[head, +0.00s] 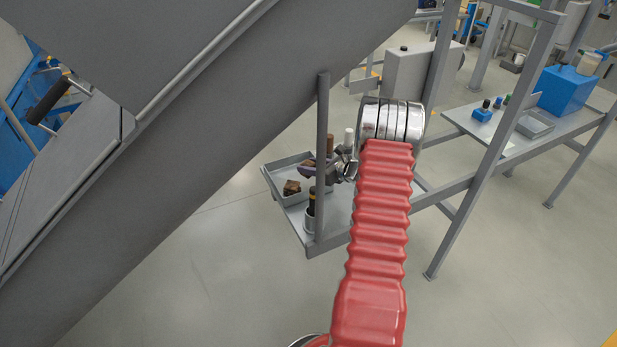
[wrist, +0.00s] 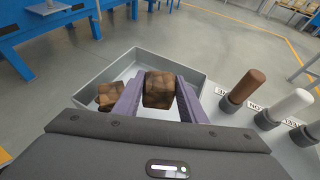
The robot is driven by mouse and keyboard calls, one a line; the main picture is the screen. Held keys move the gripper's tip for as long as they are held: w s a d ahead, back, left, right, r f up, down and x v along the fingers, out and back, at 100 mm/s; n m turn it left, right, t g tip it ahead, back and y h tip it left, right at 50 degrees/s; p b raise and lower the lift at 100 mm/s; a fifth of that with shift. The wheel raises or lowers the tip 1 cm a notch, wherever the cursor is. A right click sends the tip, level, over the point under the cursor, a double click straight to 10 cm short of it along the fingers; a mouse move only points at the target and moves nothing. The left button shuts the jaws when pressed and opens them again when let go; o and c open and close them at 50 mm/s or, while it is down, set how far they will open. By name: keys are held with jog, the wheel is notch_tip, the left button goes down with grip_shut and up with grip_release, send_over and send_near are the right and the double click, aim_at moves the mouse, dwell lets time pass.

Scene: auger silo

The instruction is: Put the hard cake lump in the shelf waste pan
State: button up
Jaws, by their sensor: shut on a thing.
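The hard cake lump (wrist: 158,90) is a brown, rough, blocky piece. My gripper (wrist: 160,98) has purple fingers shut on its two sides. In the wrist view the lump appears over the shelf waste pan (wrist: 183,66), a grey shallow square pan; its height above the pan floor is hard to tell. A second brown lump (wrist: 110,95) lies in the pan on the left, and it also shows in the head view (head: 291,188). In the head view my gripper (head: 312,170) is at the pan's right side, partly behind a grey post; the held lump is mostly hidden.
The pan sits on a grey shelf (head: 335,212). Right of it, brown (wrist: 243,86) and white (wrist: 290,104) handled tools stand in dark holders. A grey upright post (head: 322,130) rises at the shelf's front. A sloped grey auger trough (head: 190,140) fills the left.

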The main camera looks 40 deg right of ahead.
jog(key=shift+f, duration=0.45)
jog(key=shift+f, duration=1.85)
jog(key=shift+f, duration=0.1)
jog(key=o, duration=1.1)
jog(key=v, duration=1.2)
